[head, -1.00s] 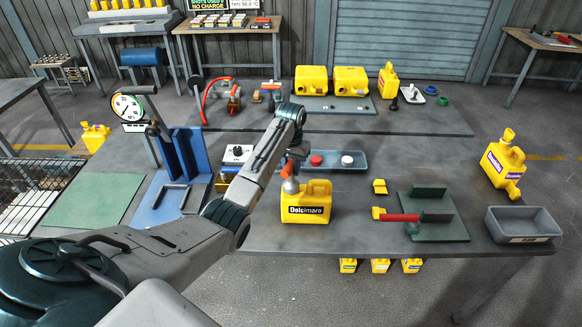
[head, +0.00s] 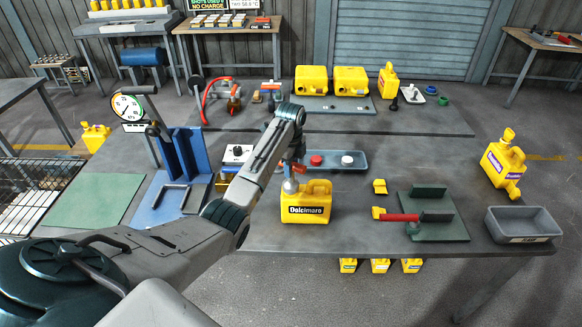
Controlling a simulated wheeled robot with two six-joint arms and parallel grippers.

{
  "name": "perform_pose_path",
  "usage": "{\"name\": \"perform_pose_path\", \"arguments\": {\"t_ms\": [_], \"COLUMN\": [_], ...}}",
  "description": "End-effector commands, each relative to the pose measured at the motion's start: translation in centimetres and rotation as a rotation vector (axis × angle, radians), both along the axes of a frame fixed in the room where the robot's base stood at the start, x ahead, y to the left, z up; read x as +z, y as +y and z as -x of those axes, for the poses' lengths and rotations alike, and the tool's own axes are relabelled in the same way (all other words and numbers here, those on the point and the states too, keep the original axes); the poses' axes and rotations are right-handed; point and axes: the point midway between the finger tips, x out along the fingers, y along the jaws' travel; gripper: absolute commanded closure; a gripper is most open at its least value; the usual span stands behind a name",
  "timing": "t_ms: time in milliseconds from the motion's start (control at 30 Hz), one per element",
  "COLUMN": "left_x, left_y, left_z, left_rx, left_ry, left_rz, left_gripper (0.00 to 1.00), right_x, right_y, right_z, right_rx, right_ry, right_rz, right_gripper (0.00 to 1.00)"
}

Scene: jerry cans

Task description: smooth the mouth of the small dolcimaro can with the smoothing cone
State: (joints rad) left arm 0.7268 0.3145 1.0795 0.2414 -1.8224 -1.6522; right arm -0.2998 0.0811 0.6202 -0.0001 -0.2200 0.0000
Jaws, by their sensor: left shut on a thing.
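The small yellow Dolcimaro can (head: 306,205) stands upright on the table in the head view, its label facing me. The grey metal smoothing cone (head: 290,186) sits at the can's mouth, at the left of its top. It looks to be touching the mouth, which it hides. My left gripper (head: 296,165) is right above the can, shut on the cone's red handle. The fingers are small and partly hidden by my arm. My right gripper is out of view.
A blue-grey tray (head: 358,168) with red and white round pieces lies behind the can. A green fixture (head: 455,229) with a red-handled tool and a grey bin (head: 521,225) are to the right. Blue stands (head: 183,158) are at left. The table just right of the can is clear.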

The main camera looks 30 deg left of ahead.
Motion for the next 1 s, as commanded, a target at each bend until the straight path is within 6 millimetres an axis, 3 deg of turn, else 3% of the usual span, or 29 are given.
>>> {"name": "perform_pose_path", "arguments": {"t_ms": [67,1000], "left_x": [0.1,5.2], "left_y": [0.0,0.0], "left_z": [0.0,-0.1], "left_rx": [-0.143,-0.127], "left_ry": [-0.001,-0.003], "left_rz": [0.0,0.0], "left_gripper": [1.0,1.0], "right_x": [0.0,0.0], "right_y": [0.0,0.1], "right_z": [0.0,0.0], "right_rx": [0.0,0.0], "right_ry": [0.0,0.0], "right_rz": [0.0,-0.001], "right_gripper": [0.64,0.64]}}
